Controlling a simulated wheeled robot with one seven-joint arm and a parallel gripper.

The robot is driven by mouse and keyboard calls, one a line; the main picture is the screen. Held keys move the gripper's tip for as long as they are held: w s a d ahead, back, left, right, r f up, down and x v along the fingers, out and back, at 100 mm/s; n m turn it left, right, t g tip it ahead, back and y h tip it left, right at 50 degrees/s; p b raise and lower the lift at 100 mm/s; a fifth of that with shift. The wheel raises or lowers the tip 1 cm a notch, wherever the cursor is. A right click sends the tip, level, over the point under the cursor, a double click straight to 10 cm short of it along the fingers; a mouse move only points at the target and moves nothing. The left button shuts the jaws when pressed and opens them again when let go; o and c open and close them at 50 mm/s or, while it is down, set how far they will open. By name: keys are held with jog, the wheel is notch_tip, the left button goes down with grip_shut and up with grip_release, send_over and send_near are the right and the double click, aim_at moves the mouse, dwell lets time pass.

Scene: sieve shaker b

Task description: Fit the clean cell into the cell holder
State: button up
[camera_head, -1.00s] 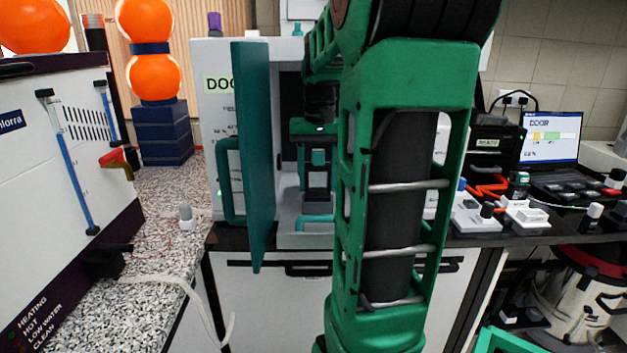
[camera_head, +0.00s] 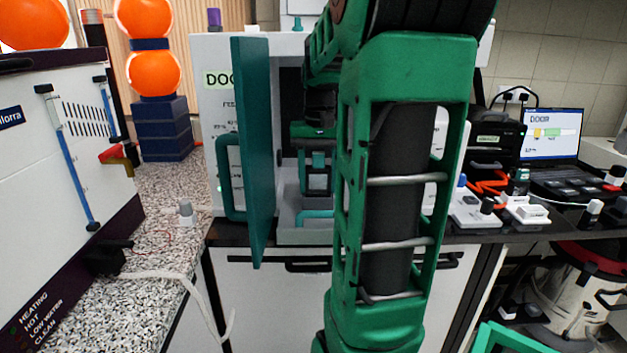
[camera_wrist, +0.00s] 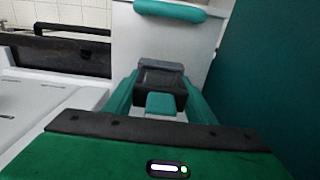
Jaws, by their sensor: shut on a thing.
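My gripper (camera_head: 317,172) hangs in front of the open chamber of the white cabinet (camera_head: 219,115). Its fingers are shut on a dark block with a teal grip, which I take to be the cell (camera_head: 318,183). In the wrist view my gripper (camera_wrist: 160,100) shows the teal grip of the cell (camera_wrist: 161,104) between its fingers, with the dark body beyond. I cannot make out the cell holder; my arm hides the right part of the chamber. Whether the cell touches anything below is not clear.
The teal door (camera_head: 253,150) stands open just left of my gripper and also fills the right of the wrist view (camera_wrist: 270,80). A teal handle (camera_head: 315,216) is low at the chamber front. Small devices and a laptop (camera_head: 553,137) are at right.

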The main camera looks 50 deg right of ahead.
aim_at(318, 153)
jog(key=shift+f, duration=0.3)
jog(key=o, duration=1.4)
jog(key=shift+o, duration=0.2)
notch_tip(318, 153, up, 11)
jog(key=shift+f, duration=0.1)
